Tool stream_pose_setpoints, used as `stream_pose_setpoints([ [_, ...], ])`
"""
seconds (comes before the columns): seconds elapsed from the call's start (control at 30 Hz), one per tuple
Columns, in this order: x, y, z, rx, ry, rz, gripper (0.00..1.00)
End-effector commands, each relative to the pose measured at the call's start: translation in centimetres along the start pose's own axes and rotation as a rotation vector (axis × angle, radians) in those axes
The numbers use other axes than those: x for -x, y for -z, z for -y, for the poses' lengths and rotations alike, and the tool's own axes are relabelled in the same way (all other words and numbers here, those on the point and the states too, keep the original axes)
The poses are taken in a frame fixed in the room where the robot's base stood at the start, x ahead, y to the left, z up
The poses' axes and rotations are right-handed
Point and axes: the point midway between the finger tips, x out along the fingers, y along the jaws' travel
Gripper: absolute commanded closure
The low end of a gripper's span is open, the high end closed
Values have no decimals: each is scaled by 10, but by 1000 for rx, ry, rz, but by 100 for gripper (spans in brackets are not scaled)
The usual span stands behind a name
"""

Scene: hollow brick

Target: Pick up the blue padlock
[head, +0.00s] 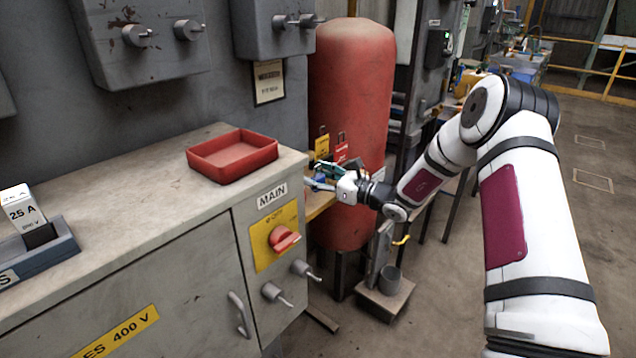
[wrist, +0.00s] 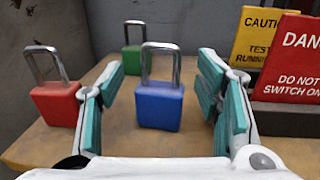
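The blue padlock (wrist: 159,106) stands upright on a wooden surface with its silver shackle up, in the middle of the wrist view. My gripper (wrist: 163,88) is open, with its teal-padded fingers to the left and right of the blue padlock and a gap on each side. In the head view my gripper (head: 322,181) is at the end of my outstretched arm, by the red tank. I cannot make out the blue padlock clearly in the head view.
A red padlock (wrist: 57,102) stands just left of my left finger, and a green padlock (wrist: 133,60) stands behind. Yellow (wrist: 258,42) and red (wrist: 291,62) warning signs stand at the right. A grey cabinet (head: 150,240) with a red tray (head: 232,157) is at the left.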

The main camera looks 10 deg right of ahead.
Motion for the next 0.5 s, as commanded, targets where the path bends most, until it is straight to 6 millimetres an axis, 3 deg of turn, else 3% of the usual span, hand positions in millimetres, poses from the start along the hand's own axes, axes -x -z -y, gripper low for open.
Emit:
stream_pose_setpoints([
  [0.03, 0, 0, 0, 0, 0, 0, 55],
  [0.2, 0, 0, 0, 0, 0, 0, 93],
  [0.37, 0, 0, 0, 1, 0, 0, 100],
  [0.5, 0, -2, 0, 1, 0, 0, 100],
])
